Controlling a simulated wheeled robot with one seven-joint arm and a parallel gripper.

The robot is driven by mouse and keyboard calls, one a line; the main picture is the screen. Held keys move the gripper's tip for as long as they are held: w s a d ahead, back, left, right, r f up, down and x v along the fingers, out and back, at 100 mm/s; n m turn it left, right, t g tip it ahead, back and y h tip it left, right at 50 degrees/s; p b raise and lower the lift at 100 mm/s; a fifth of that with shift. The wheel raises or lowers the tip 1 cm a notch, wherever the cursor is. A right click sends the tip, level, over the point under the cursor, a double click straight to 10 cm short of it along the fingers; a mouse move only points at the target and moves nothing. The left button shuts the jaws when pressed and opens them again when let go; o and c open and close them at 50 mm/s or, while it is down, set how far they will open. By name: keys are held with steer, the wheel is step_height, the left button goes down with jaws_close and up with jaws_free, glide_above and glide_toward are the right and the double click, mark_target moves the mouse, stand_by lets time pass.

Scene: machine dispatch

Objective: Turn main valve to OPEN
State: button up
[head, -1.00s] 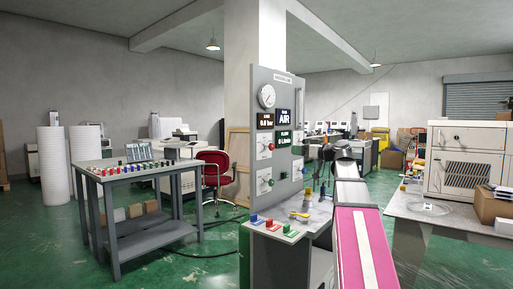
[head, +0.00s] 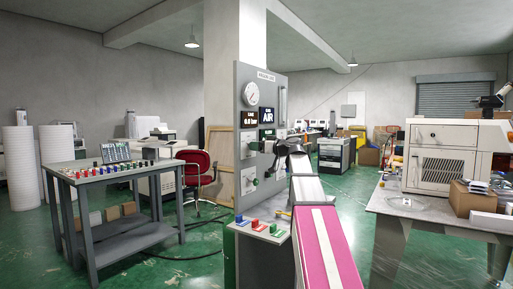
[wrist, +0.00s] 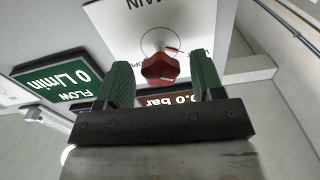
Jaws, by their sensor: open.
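The main valve is a red lobed knob (wrist: 160,69) on a white plate (wrist: 140,28) marked MAIN, upside down in the wrist view. In the head view my gripper (head: 276,150) is at the grey panel (head: 243,82), by the upper white plate (head: 249,143), and the red knob cannot be made out.
The panel carries a round gauge (head: 251,93), a 0.0 bar display (head: 249,118), an AIR display (head: 267,115) and a green flow display (wrist: 60,83). A lower plate (head: 249,181) has a green knob. A workbench (head: 397,205) stands right.

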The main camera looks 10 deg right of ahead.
steer(key=shift+w+a, duration=0.35)
steer(key=shift+a, duration=0.05)
steer(key=c, duration=0.9)
